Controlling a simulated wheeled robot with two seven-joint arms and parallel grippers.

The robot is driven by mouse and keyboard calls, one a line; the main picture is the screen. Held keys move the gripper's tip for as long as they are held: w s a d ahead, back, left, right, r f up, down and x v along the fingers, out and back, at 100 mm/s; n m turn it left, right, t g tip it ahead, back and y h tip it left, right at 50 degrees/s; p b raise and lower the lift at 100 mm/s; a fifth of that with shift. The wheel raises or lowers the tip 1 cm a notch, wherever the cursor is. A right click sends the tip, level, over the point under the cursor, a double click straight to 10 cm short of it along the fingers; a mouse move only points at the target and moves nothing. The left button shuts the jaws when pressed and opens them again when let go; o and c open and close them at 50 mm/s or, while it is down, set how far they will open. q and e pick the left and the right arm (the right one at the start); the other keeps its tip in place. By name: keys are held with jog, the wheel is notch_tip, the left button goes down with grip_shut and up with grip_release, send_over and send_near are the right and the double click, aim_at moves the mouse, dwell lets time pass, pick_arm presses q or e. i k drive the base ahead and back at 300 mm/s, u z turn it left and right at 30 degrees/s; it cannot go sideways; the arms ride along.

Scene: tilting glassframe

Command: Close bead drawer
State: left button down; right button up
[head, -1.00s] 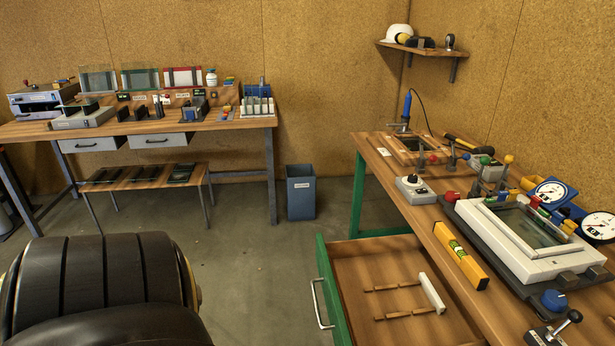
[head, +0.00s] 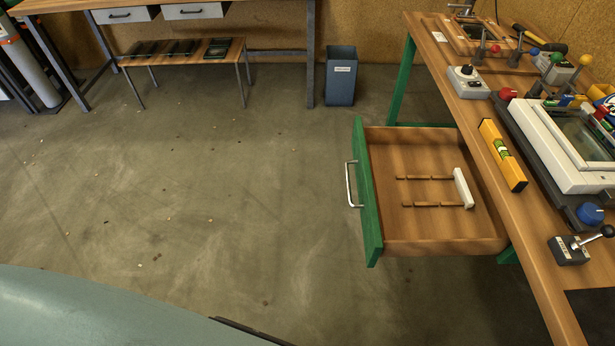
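The bead drawer (head: 441,246) is a wooden tray with a green front panel (head: 367,190) and a metal bar handle (head: 352,184) on its left face. It stands pulled out from under the right workbench, toward the left. Inside lie thin wooden strips (head: 426,204) and a white block (head: 463,188). Neither of my grippers shows in the head view.
The right workbench (head: 541,257) carries a yellow level (head: 503,155), a white-framed glass device (head: 559,147) and a lever box (head: 569,250). A blue bin (head: 341,75) and a low wooden table (head: 183,50) stand at the back. The floor (head: 220,190) left of the drawer is open.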

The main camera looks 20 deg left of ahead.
aim_at(410, 205)
jog(key=u, duration=0.9)
jog(key=k, duration=1.05)
jog(key=u, duration=0.45)
jog(key=i, duration=1.55)
jog(key=z, duration=1.85)
jog(key=i, duration=0.5)
jog(key=z, duration=0.5)
